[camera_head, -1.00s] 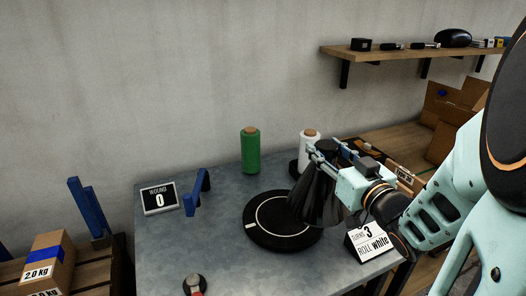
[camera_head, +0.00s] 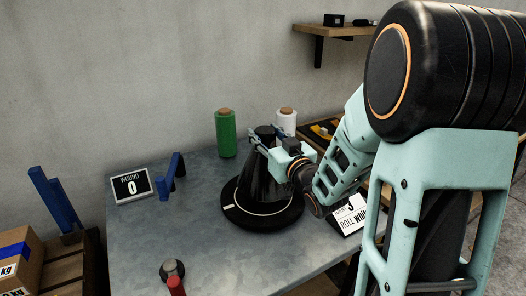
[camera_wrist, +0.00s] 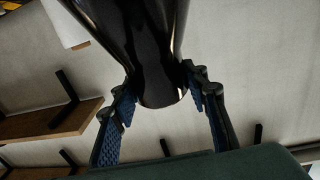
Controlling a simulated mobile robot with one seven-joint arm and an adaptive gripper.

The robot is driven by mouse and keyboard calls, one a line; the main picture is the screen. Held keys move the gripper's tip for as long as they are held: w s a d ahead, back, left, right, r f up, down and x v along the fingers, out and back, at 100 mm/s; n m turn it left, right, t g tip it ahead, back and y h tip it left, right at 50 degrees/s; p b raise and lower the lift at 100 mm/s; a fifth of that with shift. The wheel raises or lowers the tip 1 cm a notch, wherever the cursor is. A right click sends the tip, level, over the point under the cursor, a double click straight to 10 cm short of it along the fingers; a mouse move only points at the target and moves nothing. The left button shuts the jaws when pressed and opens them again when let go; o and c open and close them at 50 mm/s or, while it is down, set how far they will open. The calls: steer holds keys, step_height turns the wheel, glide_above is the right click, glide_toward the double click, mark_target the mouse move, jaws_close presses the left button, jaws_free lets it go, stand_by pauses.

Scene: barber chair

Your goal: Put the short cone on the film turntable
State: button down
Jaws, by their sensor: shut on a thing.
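The short cone (camera_head: 259,182) is black and glossy, wide at the bottom and narrow at the top. It stands upright over the film turntable (camera_head: 232,213), a black disc with a pale ring on the grey table. I cannot tell whether its base touches the disc or hangs just above it. My gripper (camera_head: 264,139) is shut on the cone near its narrow top, reaching in from the right. In the wrist view the cone (camera_wrist: 150,45) sits between both fingers of my gripper (camera_wrist: 158,92).
A green film roll (camera_head: 226,134) and a white roll (camera_head: 286,121) stand behind the turntable. A "WOUND 0" display (camera_head: 131,186) and a blue bracket (camera_head: 168,180) are at left. A sign (camera_head: 348,214) is at right, partly behind my arm. A red-handled item (camera_head: 175,285) is at the front.

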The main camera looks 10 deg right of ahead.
mark_target(265, 159)
steer(key=shift+w+a+f, duration=0.15)
steer(key=shift+w+f, duration=0.05)
steer(key=shift+f, duration=0.05)
steer(key=shift+w+f+b, duration=0.15)
steer(key=shift+f+b, duration=1.05)
steer(key=shift+f, duration=0.4)
steer(key=shift+f, duration=0.2)
steer(key=c, duration=1.1)
jaws_free()
steer(key=shift+c, duration=0.2)
